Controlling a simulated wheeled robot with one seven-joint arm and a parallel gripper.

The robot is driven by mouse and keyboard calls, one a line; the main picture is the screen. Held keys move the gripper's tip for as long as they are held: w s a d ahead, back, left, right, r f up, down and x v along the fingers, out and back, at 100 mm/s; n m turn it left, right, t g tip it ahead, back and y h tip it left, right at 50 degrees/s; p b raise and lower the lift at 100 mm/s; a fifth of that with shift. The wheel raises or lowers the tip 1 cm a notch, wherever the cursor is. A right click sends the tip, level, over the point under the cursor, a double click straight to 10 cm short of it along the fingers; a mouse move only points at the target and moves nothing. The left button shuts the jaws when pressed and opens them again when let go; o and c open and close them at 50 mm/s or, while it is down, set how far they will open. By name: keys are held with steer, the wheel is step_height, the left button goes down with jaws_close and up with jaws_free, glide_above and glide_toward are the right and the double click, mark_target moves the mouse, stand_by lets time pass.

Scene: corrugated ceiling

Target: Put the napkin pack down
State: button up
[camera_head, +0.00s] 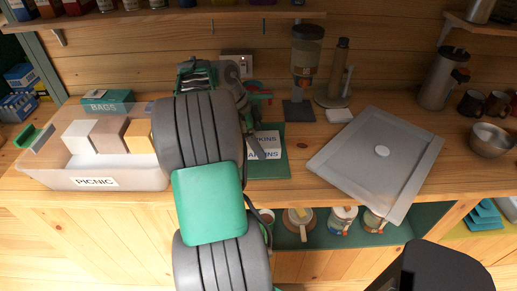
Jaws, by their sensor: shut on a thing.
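My gripper (254,138) is over the counter near the middle, mostly hidden behind my own arm. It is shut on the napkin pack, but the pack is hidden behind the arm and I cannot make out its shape. Just right of my gripper is a green holder (282,163) with white labels reading NAPKINS. Part of the holder is covered by my arm. I cannot tell whether the held pack touches it.
A clear bin (146,178) labelled PICNIC, with several blocks, stands on the left. A grinder (305,60), a jug (441,80) and a bowl (490,140) stand further back or right. Shelves hang above.

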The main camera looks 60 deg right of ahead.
steer(key=shift+d+f, duration=0.15)
steer(key=shift+f, duration=1.7)
steer(key=o, duration=1.5)
steer(key=shift+c, duration=0.2)
steer(key=shift+r, duration=0.1)
steer(key=shift+w+r, duration=0.1)
steer(key=shift+r, duration=0.15)
steer(key=p+v, duration=0.3)
steer(key=v, duration=0.8)
steer(key=shift+w+a+r, duration=0.15)
steer(key=shift+a+r, duration=0.05)
steer(key=shift+r, duration=0.05)
steer(key=shift+w, duration=0.1)
